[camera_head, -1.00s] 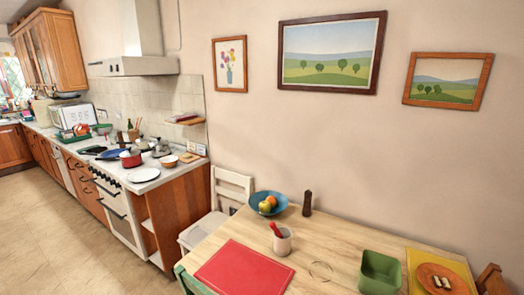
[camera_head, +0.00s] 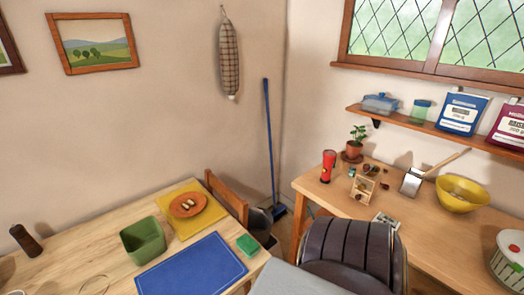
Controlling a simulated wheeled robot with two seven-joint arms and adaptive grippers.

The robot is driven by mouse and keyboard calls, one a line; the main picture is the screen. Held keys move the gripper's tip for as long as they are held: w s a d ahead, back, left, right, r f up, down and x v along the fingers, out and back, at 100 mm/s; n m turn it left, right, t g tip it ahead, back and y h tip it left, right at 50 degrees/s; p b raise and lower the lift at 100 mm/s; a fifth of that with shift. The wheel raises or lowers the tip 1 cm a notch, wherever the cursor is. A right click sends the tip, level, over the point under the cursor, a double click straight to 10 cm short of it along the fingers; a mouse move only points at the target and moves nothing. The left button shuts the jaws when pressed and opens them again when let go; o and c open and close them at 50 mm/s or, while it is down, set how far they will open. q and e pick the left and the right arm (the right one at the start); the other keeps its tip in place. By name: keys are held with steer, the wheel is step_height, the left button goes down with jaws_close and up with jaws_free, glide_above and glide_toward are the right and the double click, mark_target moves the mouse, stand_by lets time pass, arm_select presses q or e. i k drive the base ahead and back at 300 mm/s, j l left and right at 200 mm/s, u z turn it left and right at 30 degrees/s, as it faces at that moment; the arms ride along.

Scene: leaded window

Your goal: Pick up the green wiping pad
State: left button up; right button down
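The green wiping pad (camera_head: 247,245) is a small green block lying on the wooden table (camera_head: 85,255). It lies at the right end of the table, at the upper right corner of a blue placemat (camera_head: 192,266). A larger green square tub (camera_head: 143,240) stands on the same table, left of the pad and behind the placemat. Neither of my grippers shows in the head view.
A wooden chair (camera_head: 226,199) stands at the table's far right. A dark ribbed rounded shape (camera_head: 350,248) fills the lower middle, right of the pad. A second table (camera_head: 375,210) holds a yellow bowl (camera_head: 462,194) and a red torch (camera_head: 328,166). A yellow mat (camera_head: 183,226) bears a round board (camera_head: 187,204).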

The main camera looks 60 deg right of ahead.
mark_target(248, 247)
steer(key=z, duration=1.8)
